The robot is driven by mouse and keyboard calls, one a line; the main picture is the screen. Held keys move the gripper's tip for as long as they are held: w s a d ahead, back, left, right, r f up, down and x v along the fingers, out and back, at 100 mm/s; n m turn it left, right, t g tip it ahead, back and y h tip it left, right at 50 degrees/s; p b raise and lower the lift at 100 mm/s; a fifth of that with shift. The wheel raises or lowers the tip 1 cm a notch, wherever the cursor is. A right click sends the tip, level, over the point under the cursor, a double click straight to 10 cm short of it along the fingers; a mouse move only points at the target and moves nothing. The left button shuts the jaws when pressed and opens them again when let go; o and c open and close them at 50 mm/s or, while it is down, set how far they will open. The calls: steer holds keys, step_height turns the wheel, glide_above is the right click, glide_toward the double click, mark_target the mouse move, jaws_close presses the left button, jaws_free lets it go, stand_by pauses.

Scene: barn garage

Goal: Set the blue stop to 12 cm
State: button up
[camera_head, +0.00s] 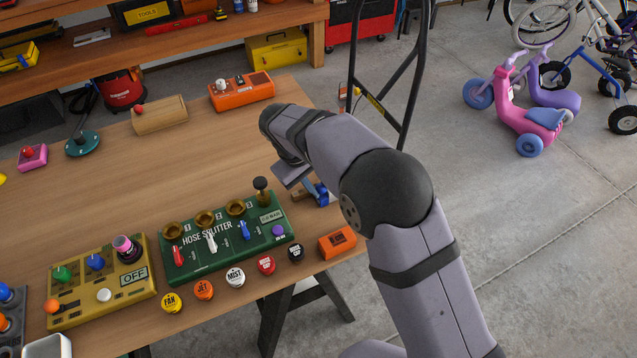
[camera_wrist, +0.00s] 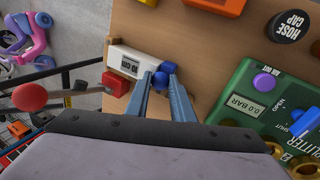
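The blue stop (camera_wrist: 160,80) shows in the wrist view on a small white device with a readout (camera_wrist: 130,66) that reads "10 cm". A second rounded blue part (camera_wrist: 168,67) is right beside it, and a red block (camera_wrist: 115,83) is at the device's left end. My gripper (camera_wrist: 159,76) has its two blue-grey fingers on either side of the stop, a little apart. I cannot tell whether they press on it. In the head view my gripper (camera_head: 308,187) is at the table's right edge, and my arm hides most of the device.
A green hose splitter panel (camera_head: 283,238) stands close by, left of the gripper, with an orange block (camera_head: 337,242) in front. Several round caps line the front edge, including a black one (camera_head: 295,252). A black hand-truck frame (camera_head: 378,105) stands behind my arm. The table's middle (camera_head: 180,170) is clear.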

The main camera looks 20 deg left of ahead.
jaws_close()
steer(key=shift+s+a+p, duration=0.3)
steer(key=shift+s+a, duration=0.5)
steer(key=shift+a, duration=0.05)
steer(key=o, duration=0.8)
jaws_free()
steer(key=shift+s+a, duration=0.1)
steer(key=shift+r, duration=0.1)
steer(key=shift+b+v, duration=0.6)
steer(key=shift+v, duration=2.95)
